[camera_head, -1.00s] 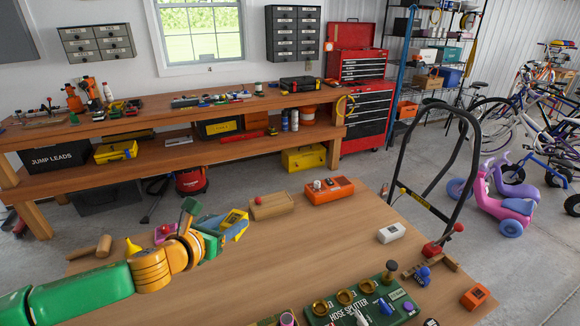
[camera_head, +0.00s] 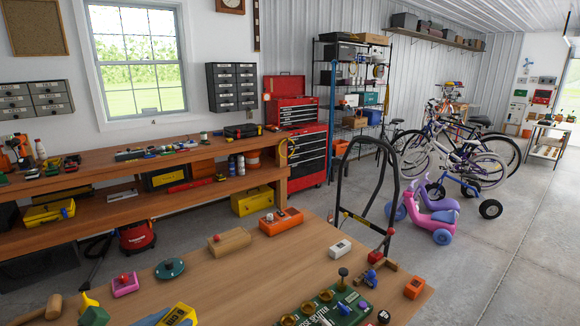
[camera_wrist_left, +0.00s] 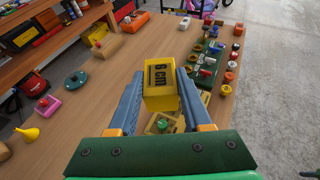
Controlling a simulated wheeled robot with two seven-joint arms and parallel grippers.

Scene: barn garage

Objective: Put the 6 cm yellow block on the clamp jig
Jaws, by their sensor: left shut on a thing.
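The yellow block marked 6 cm (camera_wrist_left: 160,84) is between the two blue fingers of my left gripper (camera_wrist_left: 160,74), which is shut on it. The block is held above the wooden table, and its lettered face shows in the wrist view. My right gripper is not in view.
A green hose splitter board (camera_head: 335,312) stands on the table's front right. A wooden block with a red knob (camera_head: 230,241), an orange box (camera_head: 281,221), a teal disc (camera_head: 170,268) and a pink block (camera_head: 125,284) stand farther left. A black-framed upright handle (camera_head: 367,190) rises behind the table's right side.

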